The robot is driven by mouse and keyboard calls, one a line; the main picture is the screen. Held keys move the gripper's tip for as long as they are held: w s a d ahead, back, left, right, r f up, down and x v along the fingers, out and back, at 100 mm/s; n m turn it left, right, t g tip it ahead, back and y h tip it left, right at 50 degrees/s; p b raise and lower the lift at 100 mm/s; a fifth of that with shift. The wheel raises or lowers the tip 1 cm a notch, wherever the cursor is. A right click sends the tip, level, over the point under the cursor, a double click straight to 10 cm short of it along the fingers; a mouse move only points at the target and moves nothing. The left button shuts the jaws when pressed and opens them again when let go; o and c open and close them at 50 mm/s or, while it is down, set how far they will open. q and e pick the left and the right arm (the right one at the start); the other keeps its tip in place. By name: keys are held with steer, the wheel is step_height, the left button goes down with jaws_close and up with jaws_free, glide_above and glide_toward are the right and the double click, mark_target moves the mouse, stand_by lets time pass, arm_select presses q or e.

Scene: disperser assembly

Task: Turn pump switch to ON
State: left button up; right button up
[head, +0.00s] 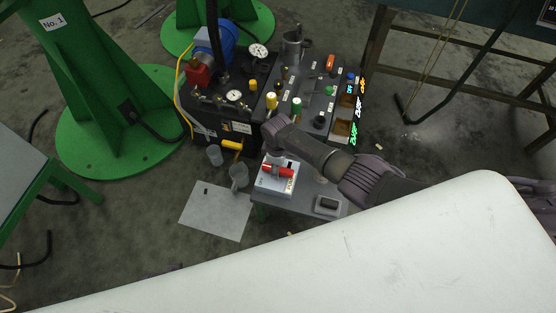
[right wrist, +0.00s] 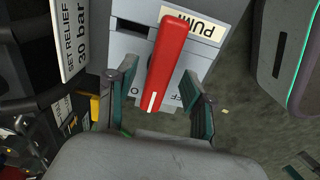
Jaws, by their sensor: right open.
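The pump switch is a grey-white box (head: 268,187) with a red handle (head: 277,170), on a small table in the head view. In the right wrist view the red handle (right wrist: 170,50) crosses the grey panel beside a PUMP label (right wrist: 205,27). Its white-marked end points down in the picture, by partly hidden lettering with "FF" visible. My right gripper (right wrist: 160,106) is open, its fingers on either side of the handle's marked end, with gaps visible. In the head view my right arm reaches in from the right, above the switch. My left gripper is not in view.
A console (head: 310,88) with gauges and coloured knobs stands just behind the switch. A small grey tray (head: 327,206) sits to its right on the table. Clear cups (head: 238,172) and a pale sheet (head: 216,212) lie to the left. A "SET RELIEF 30 bar" label (right wrist: 75,40) is close by.

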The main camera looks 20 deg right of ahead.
step_height(320, 180, up, 12)
steer(key=shift+f, duration=0.15)
stand_by(0.3)
stand_by(0.4)
